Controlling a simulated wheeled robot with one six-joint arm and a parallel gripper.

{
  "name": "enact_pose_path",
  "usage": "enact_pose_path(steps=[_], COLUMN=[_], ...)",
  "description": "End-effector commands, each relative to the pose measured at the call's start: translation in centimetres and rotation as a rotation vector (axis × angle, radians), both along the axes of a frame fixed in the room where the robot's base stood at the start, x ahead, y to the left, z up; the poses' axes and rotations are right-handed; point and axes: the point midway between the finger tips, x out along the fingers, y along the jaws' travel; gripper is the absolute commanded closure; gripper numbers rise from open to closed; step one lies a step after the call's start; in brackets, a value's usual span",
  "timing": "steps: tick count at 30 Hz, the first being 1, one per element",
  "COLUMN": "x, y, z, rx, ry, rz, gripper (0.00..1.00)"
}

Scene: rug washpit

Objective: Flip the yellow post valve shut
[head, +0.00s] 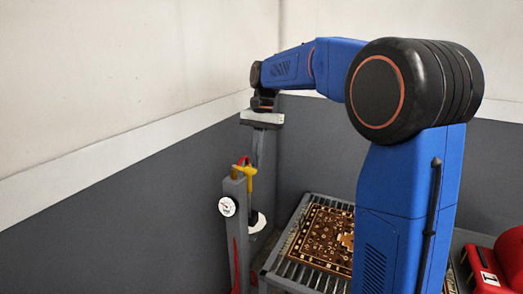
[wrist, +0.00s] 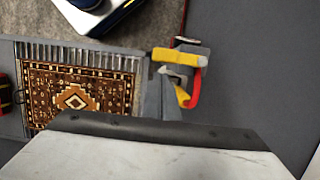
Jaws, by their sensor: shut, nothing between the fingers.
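The yellow post valve (head: 246,171) sits at the top of a grey post (head: 239,235), with a small red part beside it. In the wrist view the yellow valve (wrist: 181,57) is right of centre, with a curved red piece (wrist: 195,90) running down from it. My gripper (head: 257,165) points down, shut and empty, just above and behind the valve in the head view. I cannot tell whether it touches the valve.
A round white gauge (head: 227,206) is on the post. A patterned rug (head: 322,238) lies on a slatted rack (head: 270,268) to the right. A red container (head: 508,256) stands at the far right. Grey walls close in behind and left of the post.

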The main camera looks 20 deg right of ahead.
Motion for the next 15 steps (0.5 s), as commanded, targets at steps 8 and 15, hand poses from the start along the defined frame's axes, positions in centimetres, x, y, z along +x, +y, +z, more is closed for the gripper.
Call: enact_pose_path(steps=[8,15], x=[-0.83,-0.83], y=[0.84,0.84], z=[-0.02,-0.01], rx=[0.000,0.000], ry=[0.000,0.000], rz=[0.000,-0.001], gripper=[1.00,1.00])
